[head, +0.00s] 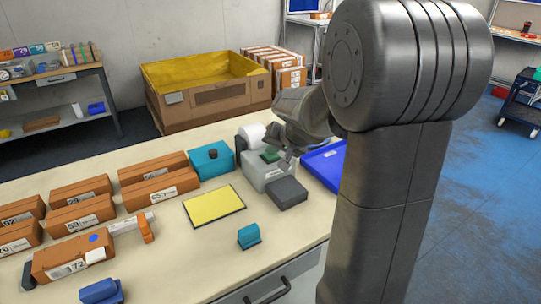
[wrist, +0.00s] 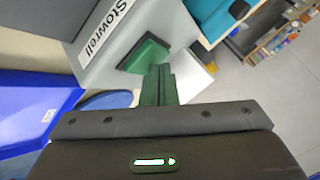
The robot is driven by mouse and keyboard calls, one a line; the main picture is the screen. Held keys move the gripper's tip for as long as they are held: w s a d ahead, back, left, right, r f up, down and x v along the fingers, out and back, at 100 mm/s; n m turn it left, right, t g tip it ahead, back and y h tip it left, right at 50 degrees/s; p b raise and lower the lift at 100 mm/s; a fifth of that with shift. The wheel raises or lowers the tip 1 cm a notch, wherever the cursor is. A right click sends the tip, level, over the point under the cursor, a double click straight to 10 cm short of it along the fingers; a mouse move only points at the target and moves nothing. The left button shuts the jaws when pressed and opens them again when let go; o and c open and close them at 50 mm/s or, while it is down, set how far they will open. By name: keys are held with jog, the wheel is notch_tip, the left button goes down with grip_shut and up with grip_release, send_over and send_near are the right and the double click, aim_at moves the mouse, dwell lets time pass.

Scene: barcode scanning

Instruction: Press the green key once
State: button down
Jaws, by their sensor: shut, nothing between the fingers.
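The green key (head: 270,155) is a dark green block on the top of a light grey box-shaped device (head: 255,175). In the wrist view the green key (wrist: 146,54) sits on the grey casing marked "Stowrell" (wrist: 100,35). My gripper (wrist: 158,72) is shut with nothing between its fingers. Its fingertips overlap the near edge of the key in the wrist view; I cannot tell whether they touch it. In the head view my gripper (head: 287,154) is just right of the key, over the device, and my arm hides part of it.
A white paper roll (head: 252,133) and a teal box (head: 211,160) stand by the device. A dark grey block (head: 287,192) is in front, a blue tray (head: 330,166) to the right. A yellow mat (head: 214,206) and several orange-brown boxes (head: 82,213) lie to the left.

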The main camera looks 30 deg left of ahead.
aim_at(273, 157)
jog(key=shift+f+b, duration=0.35)
jog(key=shift+f, duration=0.05)
jog(key=shift+r, duration=0.1)
dwell(0.5)
jog(key=shift+r+p, duration=0.75)
jog(key=shift+r, duration=0.2)
jog(key=shift+r, duration=0.15)
notch_tip(273, 157, up, 5)
jog(key=p, duration=0.3)
jog(key=shift+p, duration=0.4)
